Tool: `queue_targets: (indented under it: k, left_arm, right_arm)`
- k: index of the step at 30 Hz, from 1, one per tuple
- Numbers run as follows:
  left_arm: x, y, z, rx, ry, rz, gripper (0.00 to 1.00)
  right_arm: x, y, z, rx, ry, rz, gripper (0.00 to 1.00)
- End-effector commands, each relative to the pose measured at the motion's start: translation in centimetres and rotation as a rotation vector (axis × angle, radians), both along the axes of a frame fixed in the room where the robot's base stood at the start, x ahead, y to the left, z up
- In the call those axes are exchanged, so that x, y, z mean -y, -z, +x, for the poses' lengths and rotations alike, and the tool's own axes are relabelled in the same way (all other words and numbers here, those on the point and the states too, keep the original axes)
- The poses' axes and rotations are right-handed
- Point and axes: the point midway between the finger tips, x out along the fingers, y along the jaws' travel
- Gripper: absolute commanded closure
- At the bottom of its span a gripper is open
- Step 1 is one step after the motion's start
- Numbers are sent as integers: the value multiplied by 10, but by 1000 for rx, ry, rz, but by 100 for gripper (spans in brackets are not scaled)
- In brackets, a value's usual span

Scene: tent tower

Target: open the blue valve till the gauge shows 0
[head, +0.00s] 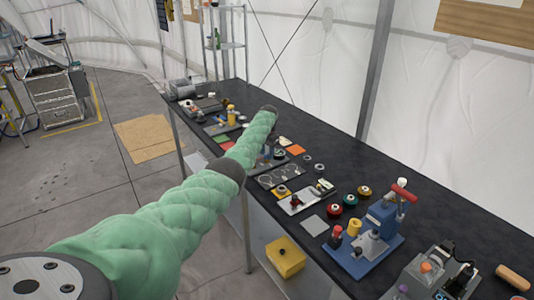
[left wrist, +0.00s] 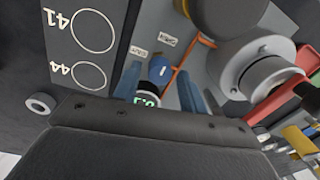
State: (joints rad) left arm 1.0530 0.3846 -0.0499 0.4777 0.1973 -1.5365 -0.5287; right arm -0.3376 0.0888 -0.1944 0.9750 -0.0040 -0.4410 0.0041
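The blue valve (left wrist: 160,68) is a round blue knob with a pale mark, on a grey panel in the left wrist view. The gauge (left wrist: 148,99) is a small dark display with green digits just below it; its reading is too small and turned to read surely. My left gripper (left wrist: 160,90) is open, with one blue-grey finger on each side of the knob. I cannot tell whether the fingers touch it. In the head view the left gripper (head: 266,154) is mostly hidden behind my green-sleeved arm, low over the bench. My right gripper is not in view.
The long dark bench (head: 440,215) carries many small parts. A plate with numbered rings (left wrist: 90,48) and a large round grey fitting (left wrist: 262,68) are near the left gripper. A blue press (head: 375,235) stands nearer. A yellow bin (head: 285,257) sits below the bench edge.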

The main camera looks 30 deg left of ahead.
Motion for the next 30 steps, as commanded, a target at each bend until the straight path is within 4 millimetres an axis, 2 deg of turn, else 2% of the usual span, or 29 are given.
queue_targets:
  k: [9,13,18,24,30]
  left_arm:
    - [0,1,0,-1,0,-1,52]
    - [0,-6,0,1,0,0,52]
    - [1,-27,0,2,0,1,52]
    - [2,-57,0,1,0,0,52]
    - [3,-73,-1,-1,0,-1,52]
  right_arm:
    - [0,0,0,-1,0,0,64]
    - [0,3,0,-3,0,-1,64]
    - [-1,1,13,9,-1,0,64]
    - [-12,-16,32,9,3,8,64]
    - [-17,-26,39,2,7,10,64]
